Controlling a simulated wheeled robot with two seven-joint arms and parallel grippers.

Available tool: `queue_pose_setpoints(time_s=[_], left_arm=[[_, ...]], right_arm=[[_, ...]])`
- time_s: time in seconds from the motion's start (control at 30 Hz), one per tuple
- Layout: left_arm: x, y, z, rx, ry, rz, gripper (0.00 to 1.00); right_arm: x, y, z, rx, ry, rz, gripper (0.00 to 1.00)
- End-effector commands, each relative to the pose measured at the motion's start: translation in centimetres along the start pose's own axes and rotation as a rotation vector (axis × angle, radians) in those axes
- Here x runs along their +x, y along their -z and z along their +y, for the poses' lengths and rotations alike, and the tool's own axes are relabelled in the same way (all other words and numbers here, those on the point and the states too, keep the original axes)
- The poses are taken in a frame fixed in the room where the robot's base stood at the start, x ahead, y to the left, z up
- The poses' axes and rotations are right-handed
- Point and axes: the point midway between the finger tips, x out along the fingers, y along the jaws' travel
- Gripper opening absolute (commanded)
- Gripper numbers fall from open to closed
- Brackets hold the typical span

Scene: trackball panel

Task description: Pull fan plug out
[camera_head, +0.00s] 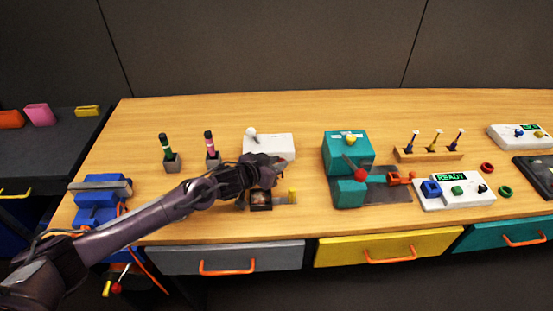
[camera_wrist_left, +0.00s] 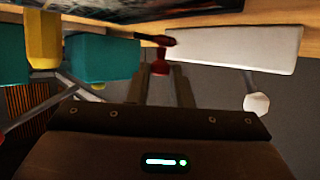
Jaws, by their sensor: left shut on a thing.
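My left gripper (camera_head: 281,165) reaches in from the left to the front edge of a white box (camera_head: 268,146) with a white ball knob. It covers part of the dark fan unit (camera_head: 260,203) below it. In the left wrist view the fingers (camera_wrist_left: 161,78) are shut on a small dark-red piece (camera_wrist_left: 160,67), which I take for the fan plug. A dark-red stem runs from it toward the edge of the white box (camera_wrist_left: 236,50). I cannot tell whether the plug still sits in a socket. My right gripper is not in view.
A yellow peg (camera_head: 292,195) stands just right of the fan unit. A teal machine (camera_head: 347,152) with a red ball stands further right. Two small holders with a green (camera_head: 166,148) and a pink-handled tool (camera_head: 209,146) stand left.

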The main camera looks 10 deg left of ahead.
Motion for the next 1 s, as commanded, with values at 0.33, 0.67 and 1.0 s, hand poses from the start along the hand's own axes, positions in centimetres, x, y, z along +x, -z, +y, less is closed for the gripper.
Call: queue_pose_setpoints(time_s=[0.33,0.67,1.0], left_arm=[[0.0,-0.3,0.2,0.000,-0.006,-0.005,0.27],[-1.5,-0.3,0.1,0.000,-0.004,-0.004,0.27],[-6.8,-0.4,0.2,0.000,-0.005,-0.005,0.27]], right_arm=[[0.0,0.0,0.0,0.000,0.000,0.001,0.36],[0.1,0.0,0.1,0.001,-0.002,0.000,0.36],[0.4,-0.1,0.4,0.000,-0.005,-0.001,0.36]])
